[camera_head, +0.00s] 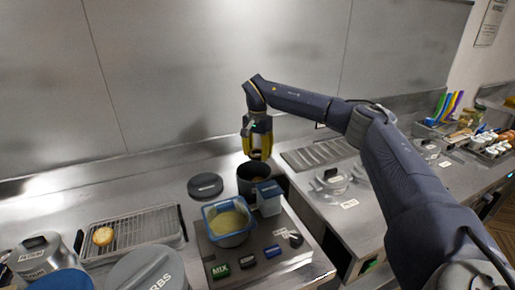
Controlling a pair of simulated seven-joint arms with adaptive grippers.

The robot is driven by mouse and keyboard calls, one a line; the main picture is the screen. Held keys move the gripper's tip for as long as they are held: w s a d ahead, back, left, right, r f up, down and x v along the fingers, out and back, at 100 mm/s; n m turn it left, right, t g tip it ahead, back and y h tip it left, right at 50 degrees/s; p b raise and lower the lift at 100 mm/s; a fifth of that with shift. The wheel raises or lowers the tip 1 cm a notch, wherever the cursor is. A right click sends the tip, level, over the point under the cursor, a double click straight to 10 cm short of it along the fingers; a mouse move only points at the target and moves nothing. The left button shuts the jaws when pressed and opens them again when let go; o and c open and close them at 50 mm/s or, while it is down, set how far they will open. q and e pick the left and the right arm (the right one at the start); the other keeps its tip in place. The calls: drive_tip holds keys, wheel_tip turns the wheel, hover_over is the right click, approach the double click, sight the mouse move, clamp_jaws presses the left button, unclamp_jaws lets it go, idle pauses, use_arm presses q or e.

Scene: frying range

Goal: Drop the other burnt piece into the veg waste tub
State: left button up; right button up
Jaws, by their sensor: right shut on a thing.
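My right gripper (257,152) points down just above a dark round tub (245,180). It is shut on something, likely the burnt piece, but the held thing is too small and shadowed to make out. The tub stands open, with a little brownish stuff showing inside. I cannot read a label on it, so I cannot tell for certain that it is the veg waste tub. A round golden-brown piece (103,236) lies on a wire rack tray (150,222) at the left. My left gripper is not in view.
A blue-rimmed container (228,222) of yellowish mix and a small grey-blue box (269,205) stand close in front of the dark tub. A dark lid (205,186) lies left of it. Lidded pots (148,270) crowd the front left. The steel wall (180,80) is behind.

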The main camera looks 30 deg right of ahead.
drive_tip(key=shift+f, duration=0.3)
drive_tip(key=o, duration=0.9)
drive_tip(key=shift+r, duration=0.1)
wheel_tip(320, 180, up, 12)
idle(0.3)
idle(0.4)
